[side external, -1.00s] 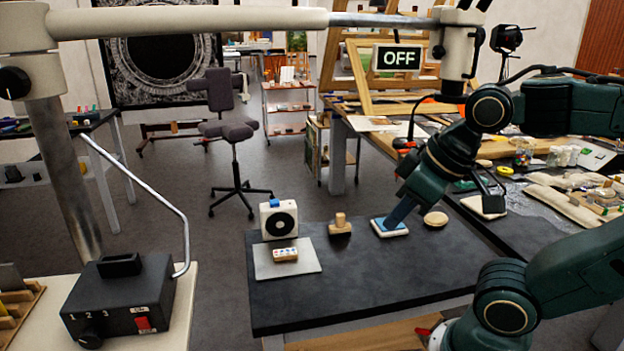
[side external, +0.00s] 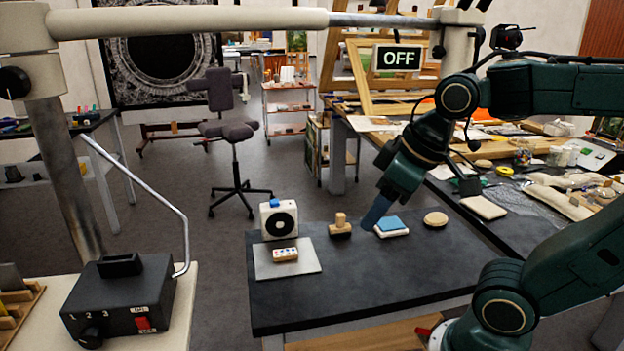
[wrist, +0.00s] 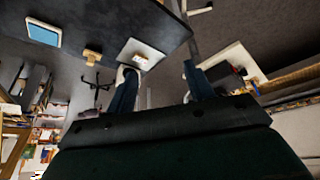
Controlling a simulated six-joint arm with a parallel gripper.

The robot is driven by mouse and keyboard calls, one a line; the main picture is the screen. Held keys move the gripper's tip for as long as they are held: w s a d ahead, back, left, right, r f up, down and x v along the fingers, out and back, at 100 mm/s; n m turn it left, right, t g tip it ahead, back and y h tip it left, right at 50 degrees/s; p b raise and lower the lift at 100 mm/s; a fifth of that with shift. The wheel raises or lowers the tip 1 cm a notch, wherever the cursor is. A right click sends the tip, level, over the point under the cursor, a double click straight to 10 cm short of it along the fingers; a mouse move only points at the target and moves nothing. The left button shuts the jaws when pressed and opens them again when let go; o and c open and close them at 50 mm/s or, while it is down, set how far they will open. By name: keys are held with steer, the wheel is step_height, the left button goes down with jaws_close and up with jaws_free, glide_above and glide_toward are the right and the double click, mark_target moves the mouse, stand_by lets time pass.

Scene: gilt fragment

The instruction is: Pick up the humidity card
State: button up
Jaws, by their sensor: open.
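A white box with a black round face (side external: 279,220) stands behind the plate. A wooden block with a knob (side external: 340,227) stands between the plate and my gripper. The blue-topped pad (side external: 391,226) and a round wooden disc (side external: 435,219) are farther right. The table's front is clear.

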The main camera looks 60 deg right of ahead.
steer(key=w+d+n, duration=0.2)
steer(key=w, duration=0.5)
steer(key=n+g+y, duration=0.2)
steer(key=n+y, duration=0.1)
steer(key=n, duration=0.3)
glide_above(286, 252)
steer(key=s+d, duration=0.2)
steer(key=shift+w+f, duration=0.1)
steer(key=shift+f, duration=10)
steer(key=shift+x, duration=2.6)
steer(key=shift+a, duration=0.1)
